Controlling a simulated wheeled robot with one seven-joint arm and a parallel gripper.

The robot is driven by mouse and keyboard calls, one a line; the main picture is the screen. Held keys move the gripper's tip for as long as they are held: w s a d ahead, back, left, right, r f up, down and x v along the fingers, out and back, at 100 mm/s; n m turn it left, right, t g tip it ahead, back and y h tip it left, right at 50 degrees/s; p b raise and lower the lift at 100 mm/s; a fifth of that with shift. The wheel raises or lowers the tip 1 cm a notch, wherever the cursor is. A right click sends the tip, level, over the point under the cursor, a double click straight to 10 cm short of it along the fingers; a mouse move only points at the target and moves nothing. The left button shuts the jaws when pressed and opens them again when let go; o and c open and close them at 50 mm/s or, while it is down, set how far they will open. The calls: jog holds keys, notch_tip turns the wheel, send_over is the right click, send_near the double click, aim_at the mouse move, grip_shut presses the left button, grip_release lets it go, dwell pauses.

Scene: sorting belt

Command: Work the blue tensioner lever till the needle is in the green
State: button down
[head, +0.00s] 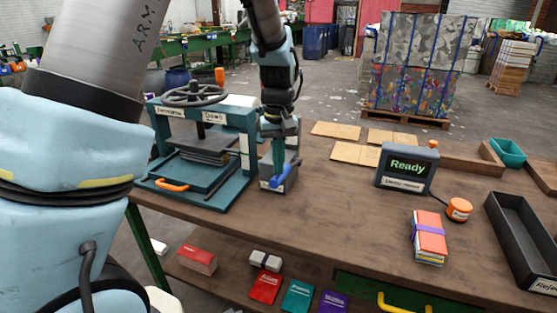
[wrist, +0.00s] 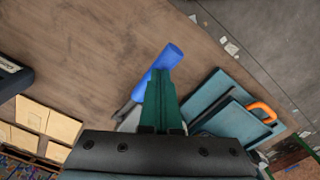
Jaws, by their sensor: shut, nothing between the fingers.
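The blue tensioner lever (head: 281,178) sticks out low at the front of a small grey unit (head: 292,157) on the bench, just right of the teal press. It also shows in the wrist view as a blue bar (wrist: 170,57) slanting past the fingertips. My gripper (head: 278,164) points down at the lever, its green fingers shut with nothing between them. In the wrist view the fingertips (wrist: 160,74) overlap the lever; I cannot tell whether they touch it. No needle or green zone can be made out; my wrist and fingers cover part of the unit.
The teal press (head: 240,118) with a handwheel (head: 194,94) and orange handle (head: 172,185) stands close on the left. A display reading Ready (head: 407,167), an orange button (head: 459,209), a bundle of cards (head: 429,238) and a black tray (head: 518,235) lie right.

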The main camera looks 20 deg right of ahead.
notch_tip(320, 180, up, 8)
jog(key=p, duration=0.6)
jog(key=shift+f, duration=0.1)
dwell(0.7)
